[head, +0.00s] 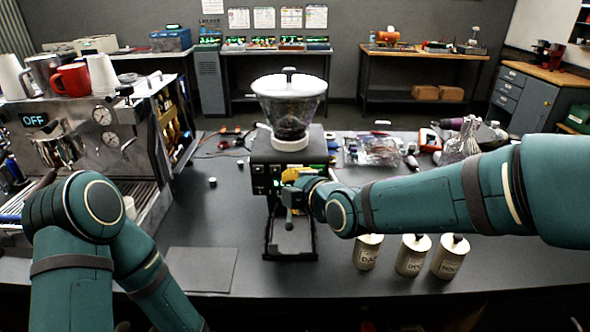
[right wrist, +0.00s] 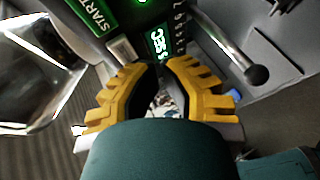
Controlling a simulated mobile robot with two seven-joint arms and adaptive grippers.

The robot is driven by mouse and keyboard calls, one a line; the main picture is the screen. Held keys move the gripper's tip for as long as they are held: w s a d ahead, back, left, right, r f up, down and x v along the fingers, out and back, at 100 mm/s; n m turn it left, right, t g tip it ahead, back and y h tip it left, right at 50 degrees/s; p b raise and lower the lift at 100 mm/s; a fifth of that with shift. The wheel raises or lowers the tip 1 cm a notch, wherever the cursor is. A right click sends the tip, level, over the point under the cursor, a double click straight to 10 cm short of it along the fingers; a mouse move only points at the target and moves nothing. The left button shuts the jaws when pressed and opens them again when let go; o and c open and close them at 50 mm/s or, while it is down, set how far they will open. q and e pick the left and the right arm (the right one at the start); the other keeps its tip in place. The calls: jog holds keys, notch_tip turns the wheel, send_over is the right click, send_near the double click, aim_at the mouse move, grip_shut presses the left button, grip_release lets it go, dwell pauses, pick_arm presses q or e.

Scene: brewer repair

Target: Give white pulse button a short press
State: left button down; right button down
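The grinder (head: 262,150), with a clear hopper (head: 290,100) on top, stands mid-table. My right gripper (head: 286,178) is at its front panel in the head view, its yellow fingers covering part of the panel. In the right wrist view the right gripper (right wrist: 160,66) has its fingertips together, with nothing seen between them. Beyond the tips are a green START button (right wrist: 95,12), a pale rectangular button (right wrist: 121,50), probably the white pulse button, and a lit display (right wrist: 158,42). I cannot tell whether the tips touch the panel. My left gripper is out of view.
An espresso machine (head: 105,130) with cups on top stands at left. A dark mat (head: 202,269) lies in front. Several canisters (head: 412,256) stand below my right arm. Tools and a clear bag (head: 373,151) lie behind.

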jog(key=shift+w, duration=0.2)
jog(key=shift+w, duration=0.25)
jog(key=shift+w+b, duration=0.35)
jog(key=shift+b, duration=0.1)
dwell(0.5)
jog(key=shift+s, duration=0.15)
dwell(2.2)
jog(key=shift+s, duration=0.65)
jog(key=s+p, duration=0.2)
jog(key=s, duration=0.3)
